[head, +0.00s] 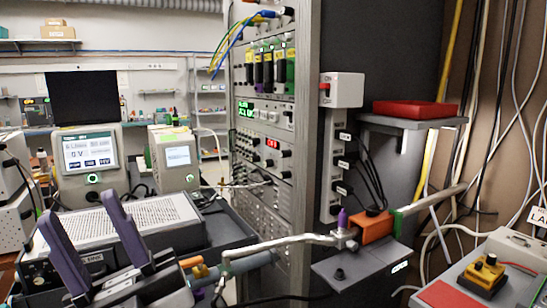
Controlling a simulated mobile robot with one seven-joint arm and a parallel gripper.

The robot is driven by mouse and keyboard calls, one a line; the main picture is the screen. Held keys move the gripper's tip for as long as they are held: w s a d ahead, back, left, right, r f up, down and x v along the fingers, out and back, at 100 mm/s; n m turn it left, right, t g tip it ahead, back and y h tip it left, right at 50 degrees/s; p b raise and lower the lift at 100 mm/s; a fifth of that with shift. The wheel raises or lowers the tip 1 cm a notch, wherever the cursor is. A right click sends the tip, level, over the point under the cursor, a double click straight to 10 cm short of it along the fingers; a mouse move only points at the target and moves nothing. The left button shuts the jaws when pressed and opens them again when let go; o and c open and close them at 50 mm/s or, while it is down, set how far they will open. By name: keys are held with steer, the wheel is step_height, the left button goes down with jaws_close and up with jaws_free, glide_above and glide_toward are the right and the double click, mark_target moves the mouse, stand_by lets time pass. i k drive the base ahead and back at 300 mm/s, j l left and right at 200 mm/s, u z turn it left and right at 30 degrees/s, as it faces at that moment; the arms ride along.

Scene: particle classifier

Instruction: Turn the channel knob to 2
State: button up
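My gripper (78,204) is at the lower left, its two purple fingers apart and pointing up and left. Nothing shows between them except the background. The channel knob cannot be picked out for certain. A tall instrument rack (308,100) in the middle carries modules with small dark knobs. One module has a green display (246,109); below it is a red display (272,144), with a dark knob (285,153) close by. Their markings are too small to read. My gripper is well left of these panels and apart from them.
A metal pipe with an orange block (376,227) crosses in front of the rack's lower right. Monitors (90,157) and a perforated instrument (105,240) fill the left. Cables hang at right.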

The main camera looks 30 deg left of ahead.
mark_target(268, 163)
steer(key=i+j+u, duration=0.15)
steer(key=u, duration=0.3)
steer(key=i+j+u, duration=0.2)
steer(key=u, duration=0.25)
steer(key=i+j+u, duration=0.1)
steer(key=u, duration=0.35)
steer(key=i+l, duration=0.05)
steer(key=i, duration=0.05)
